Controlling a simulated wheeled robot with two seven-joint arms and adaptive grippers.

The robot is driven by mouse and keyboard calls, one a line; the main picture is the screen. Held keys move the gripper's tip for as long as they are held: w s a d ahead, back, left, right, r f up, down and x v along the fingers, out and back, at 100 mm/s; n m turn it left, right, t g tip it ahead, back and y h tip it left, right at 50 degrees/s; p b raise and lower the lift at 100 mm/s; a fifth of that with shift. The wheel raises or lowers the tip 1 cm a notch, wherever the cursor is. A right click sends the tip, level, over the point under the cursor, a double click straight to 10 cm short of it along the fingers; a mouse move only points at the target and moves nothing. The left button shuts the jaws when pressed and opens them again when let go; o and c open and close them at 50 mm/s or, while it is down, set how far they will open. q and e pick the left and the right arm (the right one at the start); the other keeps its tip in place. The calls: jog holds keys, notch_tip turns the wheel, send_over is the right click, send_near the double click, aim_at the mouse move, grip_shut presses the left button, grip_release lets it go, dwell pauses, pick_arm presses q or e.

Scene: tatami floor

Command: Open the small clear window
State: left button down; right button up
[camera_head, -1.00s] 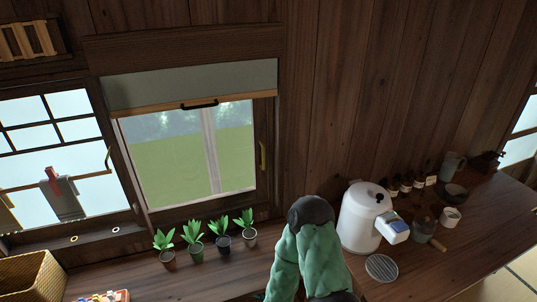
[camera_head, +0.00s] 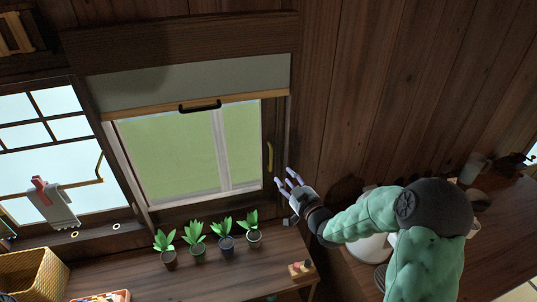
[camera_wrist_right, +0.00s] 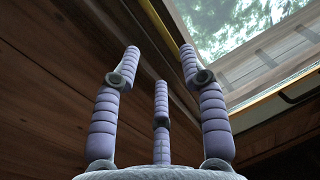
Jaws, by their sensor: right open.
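The small clear window (camera_head: 170,155) is in the middle left of the head view, in a dark wooden frame with a pale upright bar behind the glass. A yellow handle (camera_head: 270,156) is on its right side. My right gripper (camera_head: 284,177) is open and empty, with its fingers spread just right of and slightly below the handle; I see no contact. In the right wrist view the open fingers (camera_wrist_right: 160,60) point up toward the wooden wall, and the window glass (camera_wrist_right: 235,25) shows at the upper right. My left gripper is out of view.
A grey blind (camera_head: 190,80) with a black pull (camera_head: 200,106) covers the window's top. Several potted plants (camera_head: 226,242) stand on the counter below it. A barred window (camera_head: 50,150) with a hanging cloth is at the left. My right arm hides much of the right counter.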

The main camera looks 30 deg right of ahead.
jog(key=w, duration=1)
jog(key=shift+w+d+r, duration=0.3)
jog(key=shift+w, duration=0.1)
grip_shut()
